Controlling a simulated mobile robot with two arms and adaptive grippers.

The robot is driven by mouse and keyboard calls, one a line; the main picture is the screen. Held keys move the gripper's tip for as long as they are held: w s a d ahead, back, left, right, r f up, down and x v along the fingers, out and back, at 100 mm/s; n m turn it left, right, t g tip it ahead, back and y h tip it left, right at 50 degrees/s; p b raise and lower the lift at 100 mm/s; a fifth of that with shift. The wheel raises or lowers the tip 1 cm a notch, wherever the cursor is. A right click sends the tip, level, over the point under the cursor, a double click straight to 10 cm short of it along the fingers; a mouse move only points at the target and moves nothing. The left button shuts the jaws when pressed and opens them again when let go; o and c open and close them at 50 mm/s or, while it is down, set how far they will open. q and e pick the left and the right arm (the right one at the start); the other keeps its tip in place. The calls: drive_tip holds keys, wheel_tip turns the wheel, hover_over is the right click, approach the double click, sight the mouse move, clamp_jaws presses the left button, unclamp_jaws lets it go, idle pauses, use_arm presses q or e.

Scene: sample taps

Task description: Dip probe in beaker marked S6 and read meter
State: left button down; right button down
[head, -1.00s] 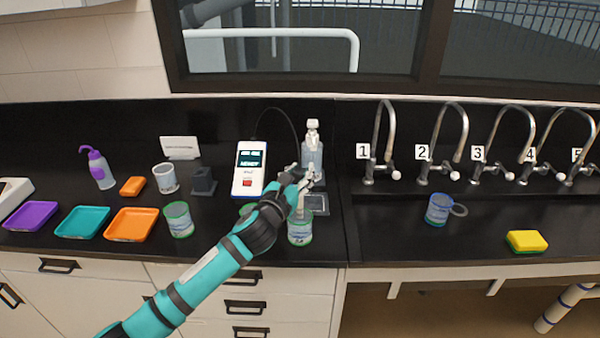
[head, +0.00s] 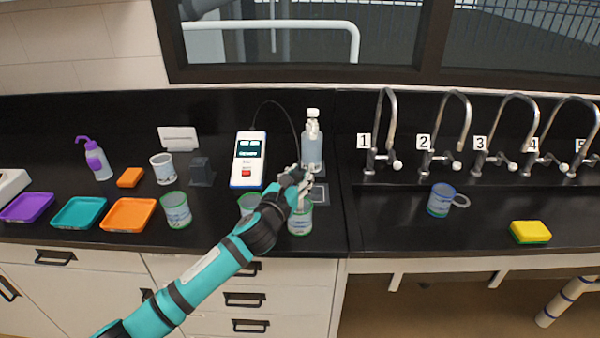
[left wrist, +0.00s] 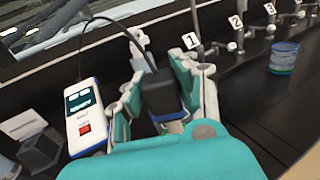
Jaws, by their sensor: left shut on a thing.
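My left gripper (head: 306,181) is shut on the probe, whose dark handle (left wrist: 163,96) sits between the fingers in the left wrist view. A cable runs from the probe to the white and blue meter (head: 248,160), which also shows in the left wrist view (left wrist: 85,117). The meter's screen is lit, but its digits are too small to read. The gripper is above a green-rimmed beaker (head: 300,222), and the probe's pale lower part appears to reach into its mouth. Another beaker (head: 247,203) is partly behind my arm, and a third (head: 176,210) stands left. Their marks are unreadable. My right gripper is not in view.
A clear dispenser bottle (head: 312,146) stands behind the gripper. Purple, teal and orange trays (head: 129,214) lie left, near a white cup (head: 163,169) and a dark holder (head: 201,172). Numbered taps, a blue-rimmed mug (head: 439,199) and a yellow sponge (head: 530,232) are right.

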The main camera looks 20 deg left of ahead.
use_arm(q)
drive_tip(key=shift+f+b, duration=0.95)
drive_tip(key=shift+f, duration=0.6)
drive_tip(key=shift+r, duration=0.1)
idle(1.0)
drive_tip(key=shift+r+p, duration=0.95)
drive_tip(key=shift+p, duration=0.15)
wheel_tip(320, 180, up, 7)
drive_tip(key=p, duration=0.8)
drive_tip(key=shift+r, duration=0.2)
wheel_tip(320, 180, up, 3)
drive_tip(key=p, duration=0.3)
